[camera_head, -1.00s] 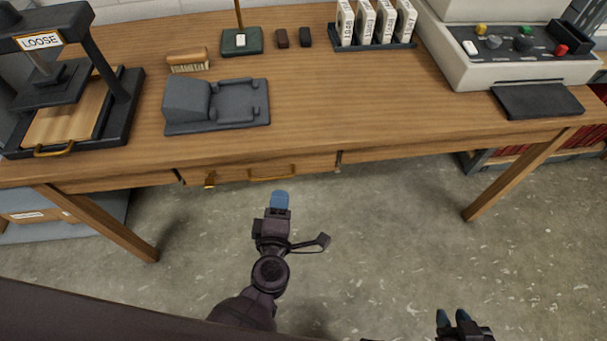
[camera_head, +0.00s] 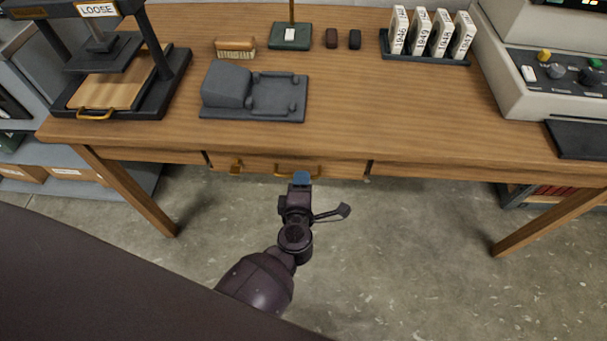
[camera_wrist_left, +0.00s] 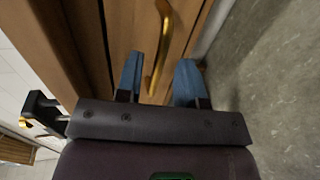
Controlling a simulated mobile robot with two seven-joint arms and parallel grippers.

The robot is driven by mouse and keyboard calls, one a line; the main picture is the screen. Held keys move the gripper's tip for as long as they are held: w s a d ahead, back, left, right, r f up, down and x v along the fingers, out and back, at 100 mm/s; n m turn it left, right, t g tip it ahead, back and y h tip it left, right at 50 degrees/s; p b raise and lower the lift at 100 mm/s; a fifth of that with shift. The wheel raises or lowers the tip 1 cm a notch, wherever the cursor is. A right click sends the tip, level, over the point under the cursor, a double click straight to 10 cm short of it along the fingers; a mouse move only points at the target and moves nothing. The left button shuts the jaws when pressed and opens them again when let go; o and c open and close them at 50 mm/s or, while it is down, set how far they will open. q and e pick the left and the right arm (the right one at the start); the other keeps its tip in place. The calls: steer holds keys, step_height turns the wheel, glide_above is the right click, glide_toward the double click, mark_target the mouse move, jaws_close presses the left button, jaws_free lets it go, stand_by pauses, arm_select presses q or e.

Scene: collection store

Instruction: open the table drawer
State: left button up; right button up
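The table drawer (camera_head: 340,168) is set in the front of the wooden table. It looks shut, its front about level with the table's front. Its brass handle (camera_head: 284,169) shows partly behind the blue fingertips of my left gripper (camera_head: 302,179). In the left wrist view the brass handle (camera_wrist_left: 163,45) runs lengthwise between the two blue fingers of my left gripper (camera_wrist_left: 160,80). The fingers are apart, with gaps visible beside the handle, so the gripper is open around it. My right gripper is out of view.
On the table (camera_head: 400,110) are a press (camera_head: 120,70), a grey cradle (camera_head: 255,92), a brush (camera_head: 235,47), a rack of labelled boxes (camera_head: 430,58) and a console (camera_head: 540,70). The floor below is clear.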

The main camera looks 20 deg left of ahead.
arm_select(q)
steer(key=shift+x, duration=1.4)
jaws_close()
